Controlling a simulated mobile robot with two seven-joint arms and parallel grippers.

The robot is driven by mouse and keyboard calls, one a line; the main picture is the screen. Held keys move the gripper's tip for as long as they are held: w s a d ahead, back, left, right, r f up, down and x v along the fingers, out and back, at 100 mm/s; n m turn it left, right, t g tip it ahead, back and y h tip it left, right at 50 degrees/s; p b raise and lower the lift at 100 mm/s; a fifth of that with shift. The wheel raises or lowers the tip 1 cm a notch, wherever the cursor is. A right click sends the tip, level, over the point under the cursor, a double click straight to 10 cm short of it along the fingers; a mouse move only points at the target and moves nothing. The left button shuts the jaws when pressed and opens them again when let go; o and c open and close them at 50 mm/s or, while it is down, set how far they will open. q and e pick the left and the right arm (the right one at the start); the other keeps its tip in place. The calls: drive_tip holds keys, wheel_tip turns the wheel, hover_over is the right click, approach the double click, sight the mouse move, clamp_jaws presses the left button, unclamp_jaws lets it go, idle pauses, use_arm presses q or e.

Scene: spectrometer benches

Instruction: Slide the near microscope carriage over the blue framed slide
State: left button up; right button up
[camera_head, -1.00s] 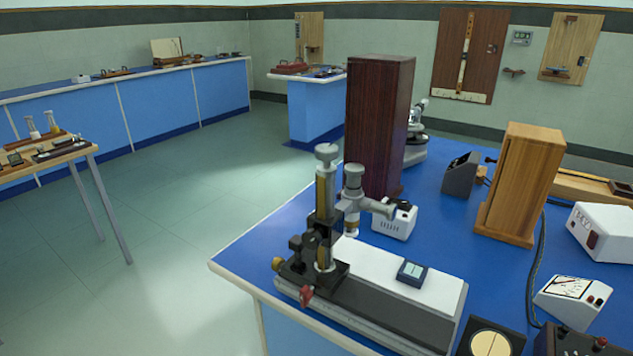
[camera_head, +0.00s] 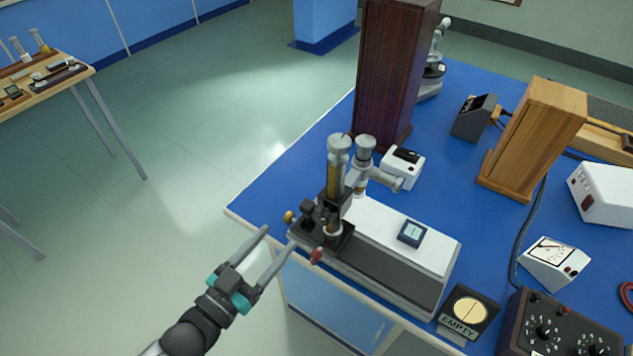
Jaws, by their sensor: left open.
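The near microscope carriage (camera_head: 326,226) is a dark block with an upright brass and grey microscope tube. It sits at the left end of a long dark rail on a white and grey base (camera_head: 376,278). A brass knob and a red knob stick out at its lower left. The blue framed slide (camera_head: 411,233) lies on the white plate, to the right of the carriage and apart from it. My left gripper (camera_head: 278,247) is open and empty, off the bench's front left edge, with its fingertips close to the carriage's knobs. My right gripper is not in view.
A tall dark wooden box (camera_head: 393,75) and a small white device (camera_head: 402,167) stand behind the microscope. A plate marked EMPTY (camera_head: 468,313) and a black control box (camera_head: 550,328) stand at the right front. Blue bench top is clear left of the wooden box.

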use_arm(q)
drive_tip(key=b+x, duration=0.1)
drive_tip(key=x, duration=1.3)
drive_tip(key=shift+w+d+f+b, duration=0.2)
drive_tip(key=shift+w+b, duration=0.1)
drive_tip(key=shift+b, duration=0.1)
drive_tip(key=shift+r, duration=0.1)
clamp_jaws()
idle(0.6)
